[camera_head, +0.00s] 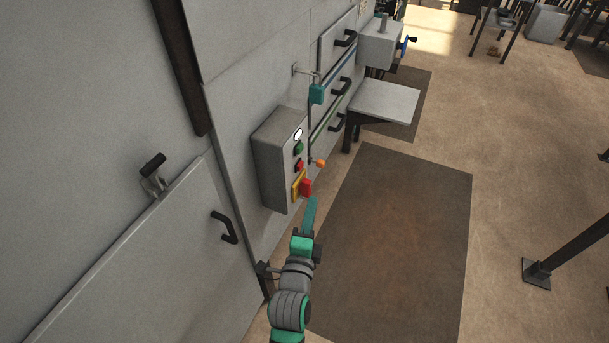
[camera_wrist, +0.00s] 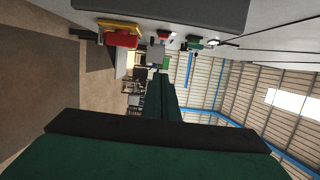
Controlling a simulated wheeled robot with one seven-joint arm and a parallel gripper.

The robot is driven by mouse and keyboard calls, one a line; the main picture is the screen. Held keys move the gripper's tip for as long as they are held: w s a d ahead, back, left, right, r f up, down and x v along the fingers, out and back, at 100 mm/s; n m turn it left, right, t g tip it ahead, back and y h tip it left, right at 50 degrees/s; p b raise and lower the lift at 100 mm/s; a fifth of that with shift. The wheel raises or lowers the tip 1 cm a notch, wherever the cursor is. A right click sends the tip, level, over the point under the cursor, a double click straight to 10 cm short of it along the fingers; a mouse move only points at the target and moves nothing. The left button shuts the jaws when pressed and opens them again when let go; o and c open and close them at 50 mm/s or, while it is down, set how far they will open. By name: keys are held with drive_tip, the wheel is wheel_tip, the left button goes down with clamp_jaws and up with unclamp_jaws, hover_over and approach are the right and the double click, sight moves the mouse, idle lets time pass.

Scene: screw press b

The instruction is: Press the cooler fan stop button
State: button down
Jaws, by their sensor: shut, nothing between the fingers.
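A grey control box (camera_head: 275,150) is fixed to the grey machine wall. Its front carries a white lamp or label (camera_head: 297,134), a green button (camera_head: 299,148), a small red button (camera_head: 299,166) and a large red knob (camera_head: 306,187) on a yellow plate. No lettering is readable, so I cannot tell which one is marked cooler fan stop. The wrist view, turned sideways, shows the large red knob (camera_wrist: 120,39), small red button (camera_wrist: 163,35) and green button (camera_wrist: 194,43). My gripper (camera_head: 312,201) is shut and empty, just below the large red knob, apart from the buttons.
A small orange part (camera_head: 320,163) and a teal box (camera_head: 316,94) on a bracket stick out by the control box. A grey shelf (camera_head: 385,101) juts out further back. A handled door (camera_head: 150,260) is at left.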

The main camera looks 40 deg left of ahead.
sight(301, 166)
drive_tip(key=w+a, duration=0.8)
drive_tip(key=shift+a, duration=0.3)
idle(0.3)
idle(0.4)
